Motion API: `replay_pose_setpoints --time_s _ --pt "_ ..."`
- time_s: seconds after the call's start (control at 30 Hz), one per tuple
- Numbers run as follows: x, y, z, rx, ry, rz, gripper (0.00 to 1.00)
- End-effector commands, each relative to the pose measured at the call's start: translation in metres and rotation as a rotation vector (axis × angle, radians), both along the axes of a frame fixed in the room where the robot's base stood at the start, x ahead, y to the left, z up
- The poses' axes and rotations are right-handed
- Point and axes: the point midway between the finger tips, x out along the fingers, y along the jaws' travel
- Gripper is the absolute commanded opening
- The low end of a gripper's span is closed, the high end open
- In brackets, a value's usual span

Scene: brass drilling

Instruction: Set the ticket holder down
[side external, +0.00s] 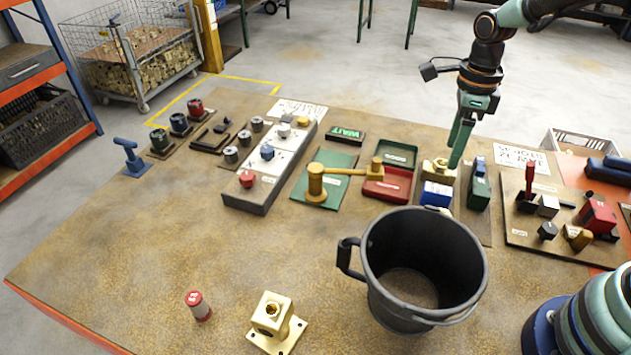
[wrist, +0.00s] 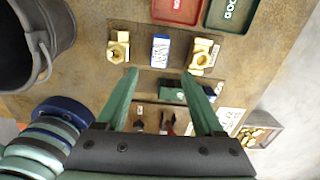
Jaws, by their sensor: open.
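I cannot tell for certain which piece is the ticket holder. A small blue and white box (side external: 437,193) stands on a brown strip beside a brass fitting (side external: 436,168); the box also shows in the wrist view (wrist: 160,50), between two brass fittings. A green block (side external: 479,192) with a pale label stands to its right, and also shows in the wrist view (wrist: 172,95). My gripper (side external: 456,163) is above and behind the blue and white box. In the wrist view its two green fingers (wrist: 160,73) are wide apart with nothing held between them.
A black bucket (side external: 378,250) stands close in front of the strip and hides its near end. A board of coloured blocks (side external: 515,228) lies to the right. The front left bench is mostly clear.

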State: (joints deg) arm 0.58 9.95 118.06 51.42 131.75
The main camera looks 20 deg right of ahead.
Motion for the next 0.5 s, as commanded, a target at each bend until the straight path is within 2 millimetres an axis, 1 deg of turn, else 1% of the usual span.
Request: replay_pose_setpoints --time_s 0.07,0.17,0.3,0.5 --pt "-0.002 0.000 0.010 -0.003 -0.026 0.096 0.69" --pt "-0.007 0.001 0.027 -0.014 -0.071 0.302 0.69" --pt "-0.018 0.001 0.052 -0.057 -0.143 0.661 0.69" --pt "-0.037 0.002 0.081 -0.164 -0.226 1.174 0.69"
